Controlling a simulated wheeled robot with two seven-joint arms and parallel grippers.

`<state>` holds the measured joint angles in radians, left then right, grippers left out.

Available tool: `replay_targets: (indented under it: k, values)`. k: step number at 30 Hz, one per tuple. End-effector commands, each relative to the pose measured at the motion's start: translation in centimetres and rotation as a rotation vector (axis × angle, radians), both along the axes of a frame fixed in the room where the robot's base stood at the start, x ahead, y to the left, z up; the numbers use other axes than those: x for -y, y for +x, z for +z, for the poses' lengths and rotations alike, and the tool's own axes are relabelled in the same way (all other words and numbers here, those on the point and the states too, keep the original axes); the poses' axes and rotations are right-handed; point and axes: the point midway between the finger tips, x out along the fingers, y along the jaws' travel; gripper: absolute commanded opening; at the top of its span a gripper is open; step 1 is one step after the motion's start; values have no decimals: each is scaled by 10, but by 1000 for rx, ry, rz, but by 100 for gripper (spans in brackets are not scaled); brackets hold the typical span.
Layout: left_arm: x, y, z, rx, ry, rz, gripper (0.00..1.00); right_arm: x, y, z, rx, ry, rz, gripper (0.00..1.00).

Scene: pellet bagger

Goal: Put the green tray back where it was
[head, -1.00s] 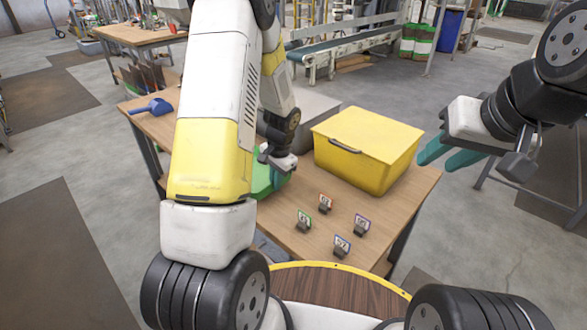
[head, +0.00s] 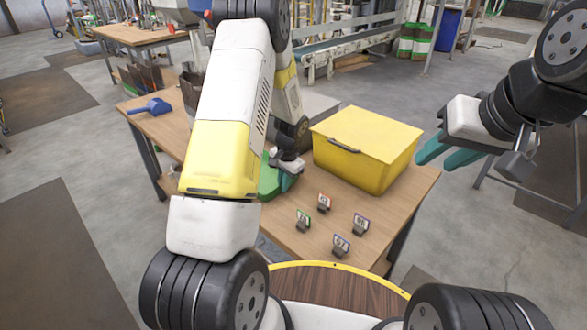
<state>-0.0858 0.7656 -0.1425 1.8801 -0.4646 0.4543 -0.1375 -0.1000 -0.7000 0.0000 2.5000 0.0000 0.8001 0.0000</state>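The green tray (head: 268,181) shows only in part at the near-middle of the wooden table, behind my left forearm. My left gripper (head: 287,182) points down at the tray's right side, with teal fingertips at or beside its edge. My arm hides much of the tray, and I cannot tell whether the fingers are closed on it or whether it rests on the table. My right gripper (head: 434,162) is open and empty, in the air to the right of the table, with its two teal fingers apart.
A lidded yellow bin (head: 362,150) stands on the table right of my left gripper. Several small numbered card stands (head: 341,245) are at the table's front right. A blue scoop (head: 150,107) lies at the far left. A grey box (head: 318,108) is behind the bin.

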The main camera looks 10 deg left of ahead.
Motion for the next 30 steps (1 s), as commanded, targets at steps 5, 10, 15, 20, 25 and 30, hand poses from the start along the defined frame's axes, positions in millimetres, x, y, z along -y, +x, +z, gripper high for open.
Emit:
replay_targets:
  k: [5,10,15,20,25,30]
  values:
    - [0,0,0,0,0,0,26,0,0,0,0,0,0,36]
    - [0,0,0,0,0,0,26,0,0,0,0,0,0,36]
    - [1,0,8,3,-1,0,26,0,0,0,0,0,0,36]
    - [5,-1,35,7,-3,0,26,0,0,0,0,0,0,36]
    - [10,-5,72,5,-1,-1,26,0,0,0,0,0,0,36]
    - [14,-7,102,4,-1,0,26,0,0,0,0,0,0,36]
